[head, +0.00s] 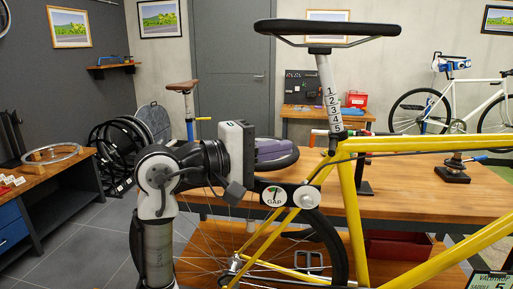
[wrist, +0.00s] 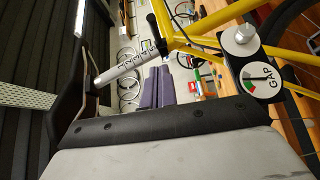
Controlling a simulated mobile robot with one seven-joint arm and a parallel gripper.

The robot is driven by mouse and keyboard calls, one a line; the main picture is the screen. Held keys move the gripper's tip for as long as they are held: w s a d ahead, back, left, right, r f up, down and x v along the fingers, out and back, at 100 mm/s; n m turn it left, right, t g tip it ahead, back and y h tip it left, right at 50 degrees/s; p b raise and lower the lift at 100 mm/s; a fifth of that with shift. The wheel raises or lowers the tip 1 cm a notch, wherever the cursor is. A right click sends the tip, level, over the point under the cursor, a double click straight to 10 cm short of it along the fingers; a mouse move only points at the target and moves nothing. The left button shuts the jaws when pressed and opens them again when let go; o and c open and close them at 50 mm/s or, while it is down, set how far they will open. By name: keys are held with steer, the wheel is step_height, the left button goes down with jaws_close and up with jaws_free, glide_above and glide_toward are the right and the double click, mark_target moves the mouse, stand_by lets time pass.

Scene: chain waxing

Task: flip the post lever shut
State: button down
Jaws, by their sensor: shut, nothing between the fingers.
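The yellow bike's silver seat post (head: 327,92), marked with numbers, rises from the yellow frame (head: 352,190) to a black saddle (head: 330,28). A small dark part (head: 335,136) sits at the foot of the post, where the frame begins. My gripper (head: 238,160) is left of the post and lower than the saddle, apart from the clamp. It is shut and empty. Its fingertips are hard to make out.
The wooden bench (head: 420,198) is behind the bike. A purple object (head: 275,149) shows just beyond my gripper.

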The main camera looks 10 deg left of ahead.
mark_target(333, 146)
steer(key=d+p, duration=0.1)
steer(key=d, duration=0.5)
steer(key=shift+w, duration=0.45)
steer(key=shift+s+d+t, duration=0.1)
steer(key=shift+d+t, duration=0.05)
steer(key=shift+t, duration=0.15)
